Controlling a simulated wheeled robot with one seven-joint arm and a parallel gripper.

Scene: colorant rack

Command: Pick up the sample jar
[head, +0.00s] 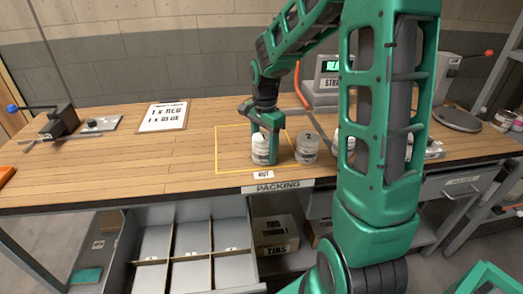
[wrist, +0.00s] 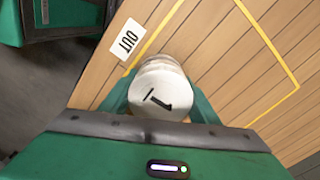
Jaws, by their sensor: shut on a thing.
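A white-lidded jar (head: 262,149) stands upright inside the yellow outline at the front of the wooden bench. In the wrist view its pale lid (wrist: 158,97) is marked "1". My gripper (head: 265,130) comes down from above and is shut on this jar, with green fingers on both sides of it. I cannot tell whether the jar's base is clear of the bench. A second jar (head: 307,150), greyer and marked "2", stands just to the right. Another jar (head: 347,145) is partly hidden behind my arm.
An "OUT" label (wrist: 129,40) lies just outside the yellow outline. A scale with a lit display (head: 331,70) stands behind. Open divided drawers (head: 190,243) are below the front edge.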

